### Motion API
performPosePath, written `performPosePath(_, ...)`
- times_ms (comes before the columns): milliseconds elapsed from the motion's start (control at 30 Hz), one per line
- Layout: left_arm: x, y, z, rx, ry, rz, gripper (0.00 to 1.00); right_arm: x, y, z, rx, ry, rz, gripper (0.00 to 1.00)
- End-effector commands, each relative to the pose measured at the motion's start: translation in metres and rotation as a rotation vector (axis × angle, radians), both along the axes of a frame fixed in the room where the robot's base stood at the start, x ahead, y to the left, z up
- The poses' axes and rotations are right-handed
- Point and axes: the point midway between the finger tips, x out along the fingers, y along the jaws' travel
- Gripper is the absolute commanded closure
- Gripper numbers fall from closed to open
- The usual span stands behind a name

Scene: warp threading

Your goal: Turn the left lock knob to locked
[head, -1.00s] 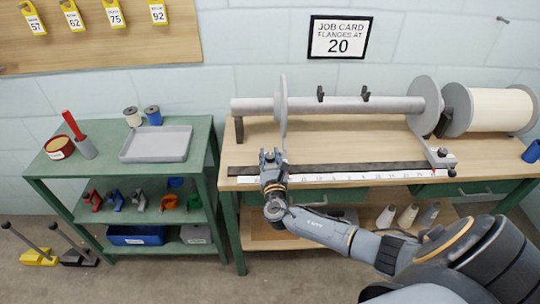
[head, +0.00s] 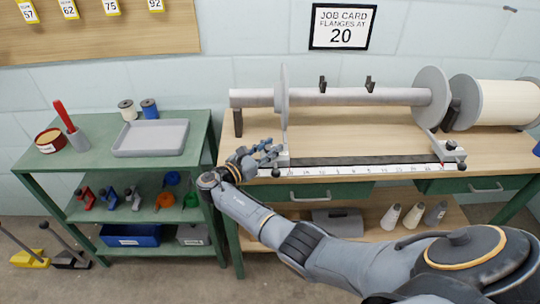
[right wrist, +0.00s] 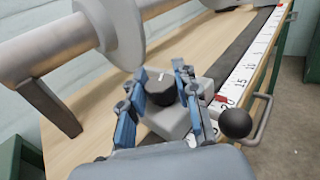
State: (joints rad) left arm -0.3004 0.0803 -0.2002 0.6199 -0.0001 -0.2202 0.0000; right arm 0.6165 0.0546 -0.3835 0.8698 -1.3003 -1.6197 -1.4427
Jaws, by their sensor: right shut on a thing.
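The left lock knob (right wrist: 162,90) is black with a white mark on its top, and stands on a grey block (right wrist: 200,85) in the right wrist view. The mark points away from the wrist camera; whether that means locked I cannot tell. My right gripper (right wrist: 160,78) has its blue fingers on both sides of the knob, shut on it. In the head view my right gripper (head: 269,151) covers the knob, beside the grey block (head: 283,161) at the left end of the rail. My left gripper is not in view.
A black ball handle (right wrist: 236,123) sticks out beside the block. A white scale (head: 360,170) runs along the bench front. The left flange (head: 284,110) stands close behind the gripper. The right lock block (head: 450,150) sits at the rail's other end. The bench top between is clear.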

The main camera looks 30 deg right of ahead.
Motion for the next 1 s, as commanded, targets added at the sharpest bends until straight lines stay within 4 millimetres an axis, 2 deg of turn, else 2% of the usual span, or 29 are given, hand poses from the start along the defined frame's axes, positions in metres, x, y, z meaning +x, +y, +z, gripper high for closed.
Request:
performPosePath(33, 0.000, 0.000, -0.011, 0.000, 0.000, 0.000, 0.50, 0.002, 0.001, -0.004, 0.000, -0.004, -0.030, 1.00)
performPosePath(300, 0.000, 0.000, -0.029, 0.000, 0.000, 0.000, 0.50, 0.001, 0.000, -0.001, -0.001, -0.004, -0.142, 1.00)
performPosePath(900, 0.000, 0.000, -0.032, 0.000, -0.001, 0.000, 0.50, 0.001, -0.001, 0.002, -0.003, -0.003, -0.178, 1.00)
performPosePath(933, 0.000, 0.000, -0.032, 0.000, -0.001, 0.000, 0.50, 0.001, -0.001, 0.002, -0.004, -0.004, -0.178, 0.65)
performPosePath(1000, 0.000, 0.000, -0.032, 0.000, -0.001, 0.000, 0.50, 0.001, -0.001, 0.002, -0.003, -0.003, -0.178, 0.51)
